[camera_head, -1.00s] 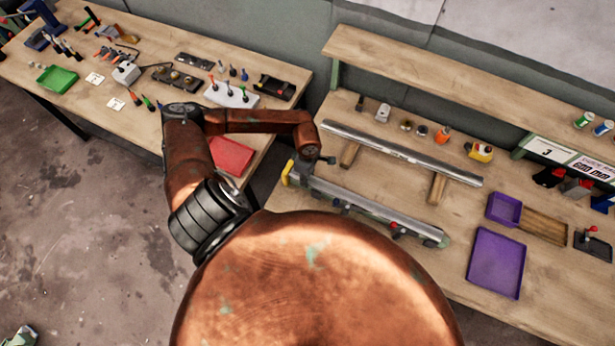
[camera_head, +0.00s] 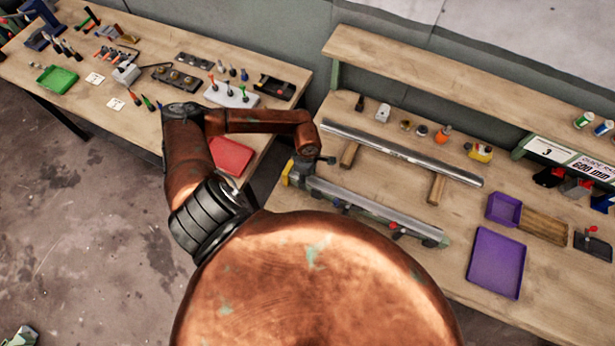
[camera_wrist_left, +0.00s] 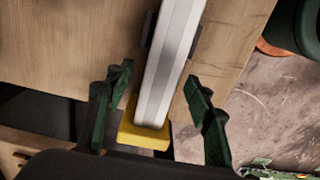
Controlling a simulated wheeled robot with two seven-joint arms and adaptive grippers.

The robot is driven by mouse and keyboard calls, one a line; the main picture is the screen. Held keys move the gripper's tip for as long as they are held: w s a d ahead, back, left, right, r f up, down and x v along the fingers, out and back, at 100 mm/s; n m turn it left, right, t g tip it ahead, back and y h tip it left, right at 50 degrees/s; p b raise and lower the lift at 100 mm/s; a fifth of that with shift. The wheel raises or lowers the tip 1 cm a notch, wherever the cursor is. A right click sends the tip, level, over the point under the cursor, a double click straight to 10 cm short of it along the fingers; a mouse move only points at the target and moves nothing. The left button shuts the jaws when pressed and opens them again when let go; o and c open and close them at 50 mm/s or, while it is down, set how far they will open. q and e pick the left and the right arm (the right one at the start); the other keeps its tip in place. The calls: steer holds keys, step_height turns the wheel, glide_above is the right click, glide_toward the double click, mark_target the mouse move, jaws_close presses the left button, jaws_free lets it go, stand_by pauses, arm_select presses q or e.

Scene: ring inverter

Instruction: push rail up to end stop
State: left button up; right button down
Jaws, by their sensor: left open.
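A long silver rail (camera_head: 372,202) lies in a fixture near the front edge of the right bench, its left end towards a yellow end stop (camera_head: 286,174). In the left wrist view the rail (camera_wrist_left: 171,55) runs down to the yellow end stop (camera_wrist_left: 143,136). The rail's end is at or very near the stop; I cannot tell whether they touch. My left gripper (camera_wrist_left: 160,95) is open, with one dark green finger on each side of the rail, apart from it. In the head view my arm hides part of this end. My right gripper is not in view.
A second silver rail (camera_head: 405,154) lies on two wooden blocks behind. Red-knobbed clamps (camera_head: 394,226) stand along the fixture's front. Purple trays (camera_head: 496,262) are at right. Small bottles and parts line the back. Another bench (camera_head: 140,75) with tools stands at left.

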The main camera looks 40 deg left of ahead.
arm_select(q)
step_height(320, 180, up, 12)
stand_by(0.5)
stand_by(0.5)
